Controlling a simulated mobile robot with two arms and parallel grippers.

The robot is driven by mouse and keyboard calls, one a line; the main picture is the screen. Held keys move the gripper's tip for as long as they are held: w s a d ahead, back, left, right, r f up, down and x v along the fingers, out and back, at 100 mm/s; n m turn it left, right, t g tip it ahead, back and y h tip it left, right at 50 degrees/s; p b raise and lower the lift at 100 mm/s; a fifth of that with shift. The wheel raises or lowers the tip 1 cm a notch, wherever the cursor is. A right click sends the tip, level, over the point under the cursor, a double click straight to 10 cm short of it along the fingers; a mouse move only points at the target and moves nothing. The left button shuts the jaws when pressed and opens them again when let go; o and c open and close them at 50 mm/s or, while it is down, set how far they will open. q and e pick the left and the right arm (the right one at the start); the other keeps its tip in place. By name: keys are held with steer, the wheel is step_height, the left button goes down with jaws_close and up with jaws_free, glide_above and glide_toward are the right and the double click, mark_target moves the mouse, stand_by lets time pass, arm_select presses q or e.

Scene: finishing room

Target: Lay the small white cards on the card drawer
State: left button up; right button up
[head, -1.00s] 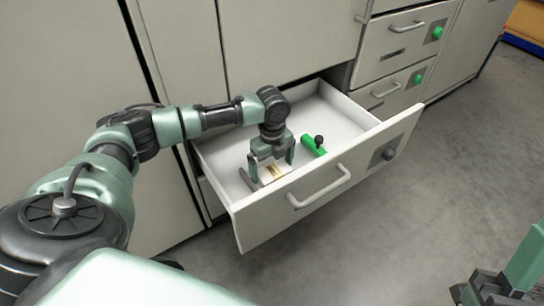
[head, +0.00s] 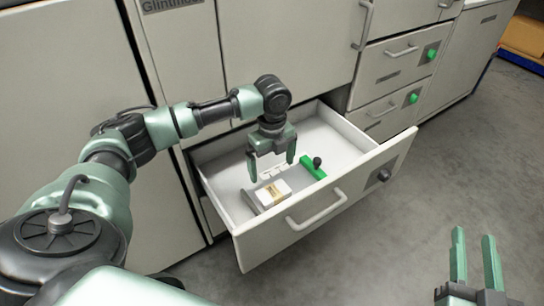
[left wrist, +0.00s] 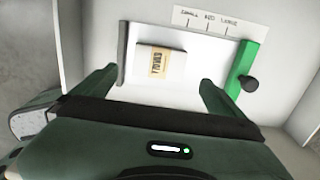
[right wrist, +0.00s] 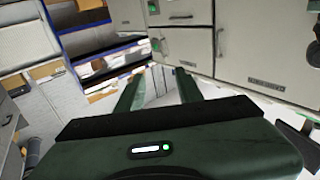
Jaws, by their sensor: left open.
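The card drawer (head: 222,180) is pulled open. The small white cards (head: 267,194), a stack with a tan printed band, lie on its floor beside a grey upright strip (head: 251,203). In the left wrist view the cards (left wrist: 147,65) sit close to that strip, apart from a green slider (left wrist: 240,68) with a black knob. My left gripper (head: 271,171) is open and empty above the drawer, apart from the cards. My right gripper (head: 474,240) is open and empty over the floor at the lower right.
A white strip with size marks (left wrist: 205,20) lies on the drawer floor beyond the cards. The drawer front has a handle (head: 318,208) and a dark knob (head: 384,175). Closed drawers with green knobs (head: 413,98) stand at the right. The grey floor (head: 430,180) is clear.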

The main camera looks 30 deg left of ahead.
steer(key=shift+s+d+f+g+h, duration=0.1)
steer(key=shift+d+f+g+h, duration=0.1)
steer(key=shift+f+g, duration=0.45)
steer(key=shift+s+d+f+g+h, duration=0.1)
steer(key=shift+f+g+h, duration=0.15)
steer(key=shift+f, duration=0.75)
